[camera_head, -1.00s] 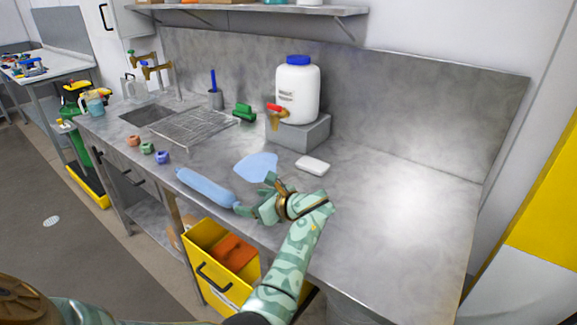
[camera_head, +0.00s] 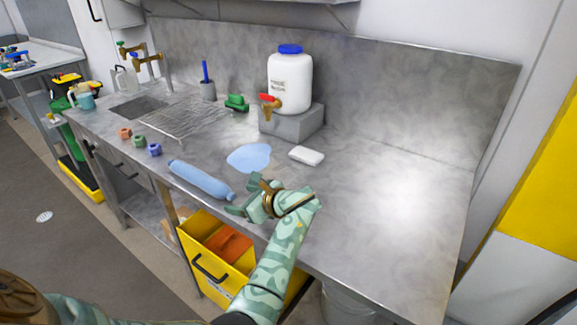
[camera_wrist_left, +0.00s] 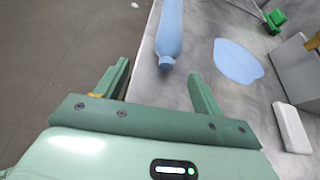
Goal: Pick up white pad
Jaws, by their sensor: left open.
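The white pad (camera_head: 306,155) is a small rounded block lying flat on the metal counter, in front of the grey block under the white jug. It also shows at the right of the left wrist view (camera_wrist_left: 292,128). My left gripper (camera_head: 240,196) is over the counter's front part, to the left of and nearer than the pad. In the left wrist view its two fingers (camera_wrist_left: 158,85) are spread apart with nothing between them, and the pad lies outside them to the right. My right gripper is not in view.
A blue bottle-shaped roll (camera_head: 201,180) lies beside my left gripper. A flat light-blue patch (camera_head: 249,157) lies left of the pad. The white jug (camera_head: 290,80) stands on a grey block (camera_head: 292,122). The counter's right side is clear.

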